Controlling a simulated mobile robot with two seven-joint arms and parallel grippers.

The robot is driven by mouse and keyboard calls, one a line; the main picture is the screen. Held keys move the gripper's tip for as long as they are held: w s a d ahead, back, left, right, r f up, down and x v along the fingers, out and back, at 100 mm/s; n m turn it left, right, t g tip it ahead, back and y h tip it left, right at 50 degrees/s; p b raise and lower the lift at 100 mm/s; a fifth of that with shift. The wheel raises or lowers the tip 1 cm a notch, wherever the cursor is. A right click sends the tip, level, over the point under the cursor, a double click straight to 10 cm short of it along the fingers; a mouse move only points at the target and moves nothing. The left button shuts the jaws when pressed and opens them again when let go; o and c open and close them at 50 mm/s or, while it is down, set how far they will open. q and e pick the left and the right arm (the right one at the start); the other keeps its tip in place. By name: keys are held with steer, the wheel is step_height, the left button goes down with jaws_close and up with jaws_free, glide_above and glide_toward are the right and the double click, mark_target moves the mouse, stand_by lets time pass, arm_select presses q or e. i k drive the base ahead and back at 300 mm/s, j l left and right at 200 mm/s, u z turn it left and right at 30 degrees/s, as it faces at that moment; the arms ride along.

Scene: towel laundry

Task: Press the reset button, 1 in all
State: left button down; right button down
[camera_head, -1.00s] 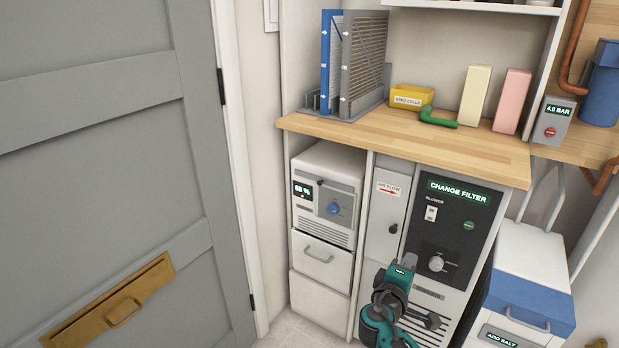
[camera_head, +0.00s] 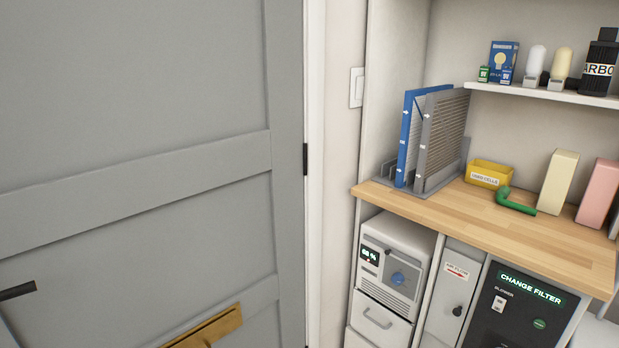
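A black control panel (camera_head: 508,320) at the lower right carries a lit sign (camera_head: 531,288) reading CHANGE FILTER. A small round green button (camera_head: 540,324) sits on the panel's right side; its lettering is too small to read. A white blower switch (camera_head: 499,303) is left of it. The lower part of the panel is cut off by the bottom edge of the view. Neither of my grippers is in view.
A wooden counter (camera_head: 500,228) above the panel holds filters in a rack (camera_head: 440,178), a yellow bin (camera_head: 489,172), a green hook-shaped piece (camera_head: 516,202) and cream and pink blocks. A white unit (camera_head: 392,265) stands below. A grey door (camera_head: 130,130) fills the left.

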mark_target(540, 324)
steer(key=z, duration=1.4)
